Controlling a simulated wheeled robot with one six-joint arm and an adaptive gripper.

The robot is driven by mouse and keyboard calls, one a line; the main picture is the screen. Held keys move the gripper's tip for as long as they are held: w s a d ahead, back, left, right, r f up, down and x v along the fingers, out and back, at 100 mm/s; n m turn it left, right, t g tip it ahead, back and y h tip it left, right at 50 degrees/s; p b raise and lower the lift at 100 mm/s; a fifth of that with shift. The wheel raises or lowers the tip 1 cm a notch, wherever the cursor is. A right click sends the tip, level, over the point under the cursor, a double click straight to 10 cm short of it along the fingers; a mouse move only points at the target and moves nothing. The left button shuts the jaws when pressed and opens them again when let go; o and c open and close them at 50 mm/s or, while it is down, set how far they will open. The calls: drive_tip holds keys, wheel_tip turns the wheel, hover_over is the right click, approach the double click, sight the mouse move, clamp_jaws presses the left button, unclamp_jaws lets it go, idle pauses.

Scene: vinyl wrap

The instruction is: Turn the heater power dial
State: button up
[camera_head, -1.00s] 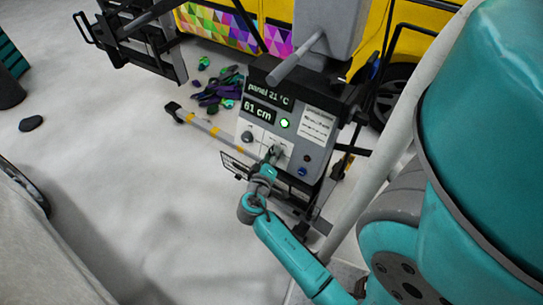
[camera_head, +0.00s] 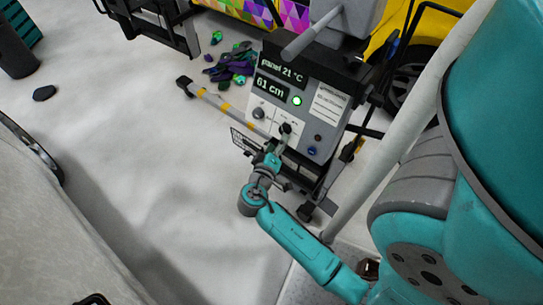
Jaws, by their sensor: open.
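The heater's grey control panel (camera_head: 322,125) stands tilted in the upper middle of the head view. It has a display reading "panel 21 °C", a display reading "61 cm" and a lit green button (camera_head: 297,101). A round grey knob (camera_head: 258,113) sits at its lower left. My gripper (camera_head: 285,131) is open at the lower middle of the panel, right of that knob. A dark round shape there may be a second dial or part of the gripper. I cannot tell whether the fingers touch or surround a dial.
A striped bar (camera_head: 222,105) sticks out left from the panel. Purple and green scraps (camera_head: 230,68) lie on the floor behind it. A yellow vehicle (camera_head: 415,60) with a patterned side stands behind. A blue button (camera_head: 311,150) is at the panel's lower right. Open pale floor lies left.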

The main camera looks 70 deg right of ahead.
drive_tip(key=a+r, duration=0.1)
drive_tip(key=a, duration=0.5)
drive_tip(key=shift+s+a, duration=0.2)
drive_tip(key=shift+s, duration=0.15)
idle(0.4)
